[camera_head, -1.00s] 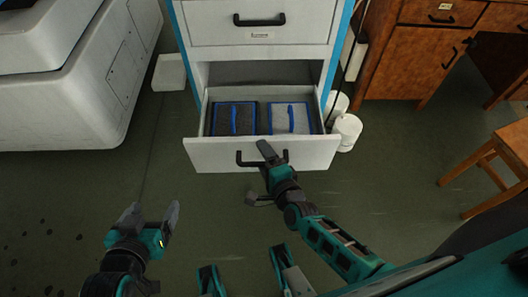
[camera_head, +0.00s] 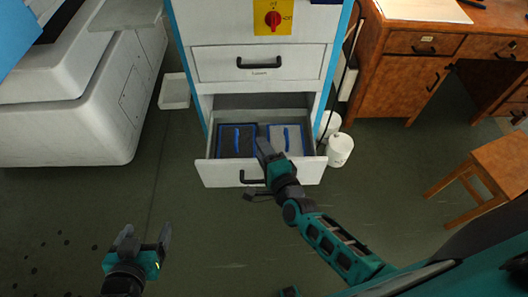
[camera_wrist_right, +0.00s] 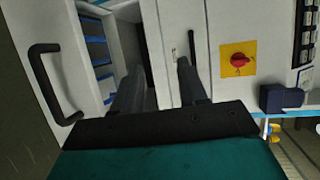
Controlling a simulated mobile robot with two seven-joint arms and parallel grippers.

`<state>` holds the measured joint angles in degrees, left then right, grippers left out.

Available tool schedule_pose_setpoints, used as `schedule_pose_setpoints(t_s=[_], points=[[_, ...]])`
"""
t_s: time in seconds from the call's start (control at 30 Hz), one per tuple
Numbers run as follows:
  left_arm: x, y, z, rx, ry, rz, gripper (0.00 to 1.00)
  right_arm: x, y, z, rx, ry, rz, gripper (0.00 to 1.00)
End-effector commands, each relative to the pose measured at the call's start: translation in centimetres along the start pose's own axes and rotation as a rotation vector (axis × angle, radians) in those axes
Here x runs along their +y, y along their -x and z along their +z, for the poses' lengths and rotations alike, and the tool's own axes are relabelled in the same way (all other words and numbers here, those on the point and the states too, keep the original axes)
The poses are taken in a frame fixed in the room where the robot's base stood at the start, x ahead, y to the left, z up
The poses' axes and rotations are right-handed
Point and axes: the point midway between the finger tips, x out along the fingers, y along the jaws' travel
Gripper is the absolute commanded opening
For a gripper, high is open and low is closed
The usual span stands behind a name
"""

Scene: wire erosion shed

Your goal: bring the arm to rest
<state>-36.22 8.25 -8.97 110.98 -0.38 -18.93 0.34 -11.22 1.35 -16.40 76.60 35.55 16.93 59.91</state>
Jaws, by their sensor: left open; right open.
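My right gripper (camera_head: 259,170) is open and empty, in front of the pulled-out bottom drawer (camera_head: 222,176) of the white cabinet. One finger overlaps the drawer front, just right of its black handle (camera_head: 248,180); I cannot tell whether they touch. In the right wrist view its two fingers (camera_wrist_right: 157,82) stand apart with nothing between them, and the drawer handle (camera_wrist_right: 45,85) is to their left. My left gripper (camera_head: 143,243) is open and empty above the floor at the lower left.
White canisters (camera_head: 340,150) stand right of the cabinet. A wooden desk (camera_head: 400,75) and stool (camera_head: 498,160) are at the right, a white machine (camera_head: 70,120) at the left.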

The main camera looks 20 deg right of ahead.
Motion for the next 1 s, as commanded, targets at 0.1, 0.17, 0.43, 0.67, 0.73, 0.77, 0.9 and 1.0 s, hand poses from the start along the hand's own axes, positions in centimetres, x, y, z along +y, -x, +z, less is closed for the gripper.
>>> schedule_pose_setpoints(t_s=[0.1,0.17,0.43,0.67,0.73,0.77,0.9,1.0], points=[[0.1,0.5,-0.9,0.003,0.002,0.003,0.81,-0.8,0.2,0.1,0.0,-0.001,0.002,0.42],[0.2,0.5,-1.0,0.004,0.002,0.004,0.81,-0.8,0.2,0.1,0.0,-0.001,0.002,0.42],[0.3,0.3,-1.3,0.01,0.001,0.006,0.81,-0.7,0.2,0.1,-0.001,-0.001,0.003,0.42],[0.3,0.2,-1.5,0.013,0.0,0.006,0.81,-0.7,0.2,0.1,-0.001,-0.002,0.003,0.42],[0.3,0.2,-1.5,0.013,0.0,0.006,0.81,-0.7,0.2,0.1,-0.001,0.0,0.004,0.42],[0.3,0.2,-1.5,0.012,0.0,0.006,0.81,-0.7,0.3,0.1,-0.003,0.007,0.005,0.42],[0.3,0.2,-1.4,0.011,0.001,0.006,0.81,-0.5,1.8,0.2,-0.044,0.185,0.037,0.42],[0.3,0.2,-1.3,0.009,0.001,0.006,0.81,-0.2,4.1,0.2,-0.108,0.48,0.085,0.42]])
